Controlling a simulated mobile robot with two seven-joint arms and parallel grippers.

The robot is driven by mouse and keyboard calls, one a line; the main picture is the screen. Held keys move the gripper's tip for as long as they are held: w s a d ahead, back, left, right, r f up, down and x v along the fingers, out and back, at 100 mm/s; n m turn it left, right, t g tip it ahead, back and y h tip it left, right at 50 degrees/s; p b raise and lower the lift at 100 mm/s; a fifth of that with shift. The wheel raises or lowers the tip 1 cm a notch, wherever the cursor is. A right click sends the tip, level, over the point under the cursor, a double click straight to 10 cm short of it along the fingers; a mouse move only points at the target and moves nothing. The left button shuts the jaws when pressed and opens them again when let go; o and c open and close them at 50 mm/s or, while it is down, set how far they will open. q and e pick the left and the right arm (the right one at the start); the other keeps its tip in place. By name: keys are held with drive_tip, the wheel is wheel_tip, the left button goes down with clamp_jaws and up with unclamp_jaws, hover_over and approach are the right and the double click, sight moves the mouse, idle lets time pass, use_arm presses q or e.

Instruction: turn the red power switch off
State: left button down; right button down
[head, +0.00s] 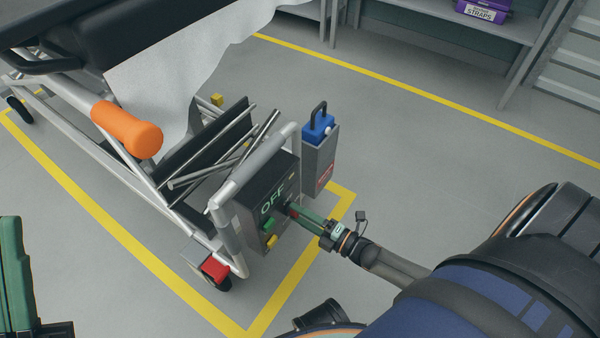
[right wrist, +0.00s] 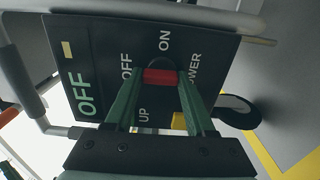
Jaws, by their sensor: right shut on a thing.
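The red power switch (right wrist: 160,77) sits on a dark control panel (head: 262,188) at the end of a wheeled stretcher frame. The panel carries printed OFF, ON, POWER and UP labels and a large pale-green OFF. My right gripper (head: 292,210) reaches the panel face from the right. In the right wrist view its green fingers (right wrist: 160,85) are on either side of the red switch, shut on it. In the head view the fingers mostly hide the switch. A green part of my left gripper (head: 15,275) shows at the left edge, cut off by the frame.
A green button (head: 268,225) and a yellow button (head: 271,241) are low on the panel. A blue-topped grey box (head: 320,160) stands right behind it. An orange handle (head: 127,130) juts from the frame. A purple case (head: 483,11) sits on a shelf. The floor at right is clear.

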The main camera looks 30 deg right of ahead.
drive_tip(key=shift+c, duration=1.2)
unclamp_jaws()
drive_tip(key=shift+s, duration=0.1)
drive_tip(key=p+v, duration=0.2)
drive_tip(key=v, duration=1)
drive_tip(key=shift+s+d, duration=0.1)
